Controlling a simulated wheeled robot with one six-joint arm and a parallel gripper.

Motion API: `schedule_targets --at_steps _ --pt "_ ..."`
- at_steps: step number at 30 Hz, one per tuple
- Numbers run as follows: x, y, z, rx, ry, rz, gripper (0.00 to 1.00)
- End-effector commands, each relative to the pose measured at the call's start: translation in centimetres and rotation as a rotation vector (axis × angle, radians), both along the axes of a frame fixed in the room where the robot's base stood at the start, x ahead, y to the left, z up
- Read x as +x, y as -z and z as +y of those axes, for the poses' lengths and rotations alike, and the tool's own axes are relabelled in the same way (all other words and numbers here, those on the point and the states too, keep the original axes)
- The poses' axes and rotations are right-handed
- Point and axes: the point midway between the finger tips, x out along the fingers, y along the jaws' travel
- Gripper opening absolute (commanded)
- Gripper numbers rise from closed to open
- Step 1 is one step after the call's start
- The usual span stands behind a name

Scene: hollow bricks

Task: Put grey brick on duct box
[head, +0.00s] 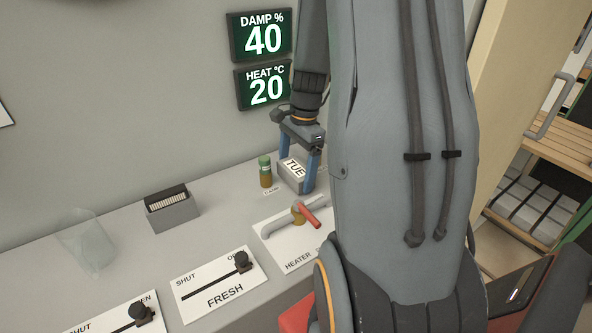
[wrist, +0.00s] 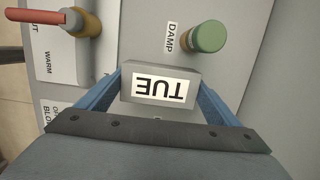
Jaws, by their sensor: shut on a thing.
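My gripper (head: 298,176) is shut on a grey block (head: 294,178) with a white label reading TUE. In the wrist view the same block (wrist: 160,97) sits between the two blue fingers, its label upside down. The block is at or just above the grey bench; I cannot tell whether it touches. Pale grey bricks (head: 528,212) lie in rows on a rack at the lower right, beyond the open door. No thing is marked as the duct box, so I cannot tell which it is.
A green-capped jar (head: 265,172) stands close left of the block. A slotted grey box (head: 172,209) and a clear bag (head: 88,241) are further left. A red-handled heater valve (head: 304,213) and FRESH slider plate (head: 215,283) are in front. My arm hides the bench's right end.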

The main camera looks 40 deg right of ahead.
Motion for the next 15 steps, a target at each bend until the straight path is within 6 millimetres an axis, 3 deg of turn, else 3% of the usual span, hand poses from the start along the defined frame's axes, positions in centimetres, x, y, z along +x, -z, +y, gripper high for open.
schedule_targets --at_steps 14,15 --pt "0.03 0.96 0.02 0.000 0.000 -0.001 0.48" --pt "0.01 0.97 0.02 0.000 0.000 -0.001 0.91"
